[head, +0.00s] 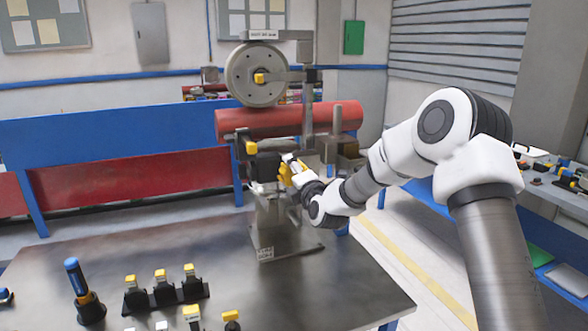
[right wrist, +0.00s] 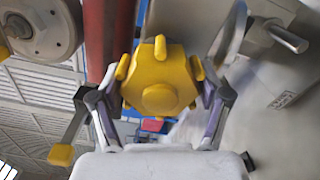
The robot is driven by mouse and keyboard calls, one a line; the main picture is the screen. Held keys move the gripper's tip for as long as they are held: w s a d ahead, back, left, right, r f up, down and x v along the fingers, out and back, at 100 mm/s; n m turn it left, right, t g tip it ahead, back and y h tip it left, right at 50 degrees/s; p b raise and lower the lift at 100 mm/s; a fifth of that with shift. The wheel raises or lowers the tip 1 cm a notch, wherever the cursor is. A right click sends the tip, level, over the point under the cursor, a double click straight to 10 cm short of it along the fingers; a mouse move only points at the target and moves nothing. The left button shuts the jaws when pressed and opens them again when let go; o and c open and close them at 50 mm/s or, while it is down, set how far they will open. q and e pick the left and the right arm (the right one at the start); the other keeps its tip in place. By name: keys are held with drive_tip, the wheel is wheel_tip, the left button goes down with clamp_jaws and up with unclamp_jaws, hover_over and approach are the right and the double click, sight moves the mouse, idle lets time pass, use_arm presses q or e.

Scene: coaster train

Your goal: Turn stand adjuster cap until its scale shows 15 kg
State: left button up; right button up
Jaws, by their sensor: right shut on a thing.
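The stand adjuster cap (right wrist: 160,76) is a yellow lobed knob in the middle of the right wrist view. In the head view the yellow cap (head: 291,174) is partly hidden by my right gripper (head: 294,168). In the right wrist view the two fingers of my right gripper (right wrist: 160,98) lie on either side of the cap and are shut on it. The stand (head: 282,225) rises from a base plate on the table. The scale's reading cannot be made out in either view. My left gripper is not in view.
A red cylinder (head: 232,123) and a grey wheel (head: 257,74) with a yellow centre are above the cap. A blue-and-black tool (head: 77,280) and a black rack with yellow-topped pieces (head: 163,293) stand at the table's front left. The table's middle left is clear.

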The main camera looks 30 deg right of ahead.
drive_tip(key=shift+r+n+p, duration=0.1)
drive_tip(key=shift+n+p, duration=0.5)
drive_tip(key=shift+n, duration=0.8)
drive_tip(key=o, duration=1.1)
drive_tip(key=shift+o, duration=0.2)
drive_tip(key=v, duration=1.2)
drive_tip(key=shift+w, duration=0.1)
